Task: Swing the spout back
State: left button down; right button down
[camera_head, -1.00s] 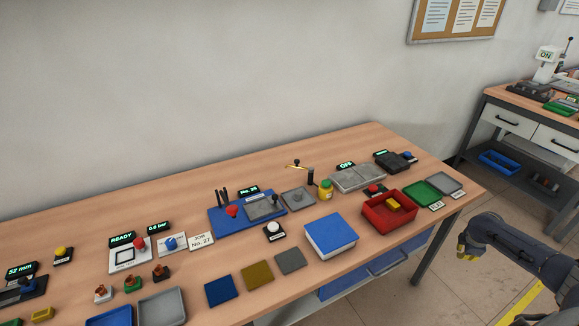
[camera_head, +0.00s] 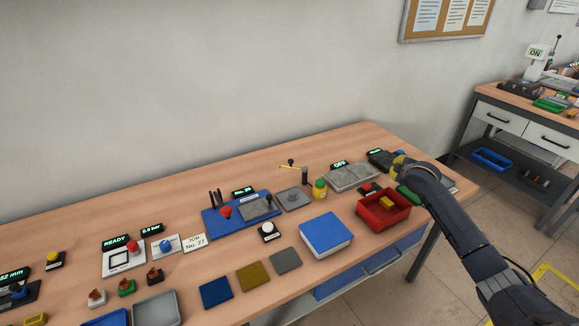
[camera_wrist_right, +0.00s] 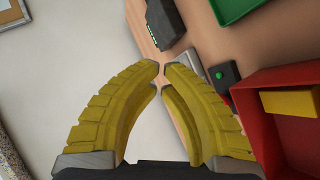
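The spout is a thin brass-coloured arm (camera_head: 292,165) with a dark knob, on a dark upright post (camera_head: 305,177) behind the grey plate with a round boss (camera_head: 292,198). It points left from the post. My right gripper (camera_head: 398,160) is above the bench's right end, by the dark device, well right of the spout and apart from it. In the right wrist view its yellow fingers (camera_wrist_right: 161,72) curve together, with tips almost meeting and nothing between them. The spout does not show in that view. My left gripper is not in view.
A yellow bottle (camera_head: 320,189) stands right beside the spout post. A grey two-part plate (camera_head: 351,177) lies between post and right gripper. A red bin (camera_head: 383,215) with a yellow block (camera_wrist_right: 292,103) stands in front. The wall is behind the bench.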

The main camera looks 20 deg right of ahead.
jog(key=w+a+f+n+t+y, duration=0.1)
jog(key=a, duration=0.6)
jog(key=w+a+f+n+y, duration=0.1)
jog(key=a, duration=0.6)
jog(key=w+a+f+n+t, duration=0.1)
jog(key=w+a+n, duration=0.1)
jog(key=a, duration=0.5)
jog(key=shift+a+f+t+y, duration=0.2)
jog(key=shift+a+t+y, duration=0.1)
jog(key=shift+a+y, duration=0.1)
jog(key=a+r+n+t+y, duration=0.3)
jog(key=a, duration=1.7)
jog(key=w+d+f, duration=0.2)
jog(key=w, duration=1)
jog(key=shift+w+d, duration=0.15)
jog(key=shift+w, duration=0.05)
jog(key=shift+w, duration=0.1)
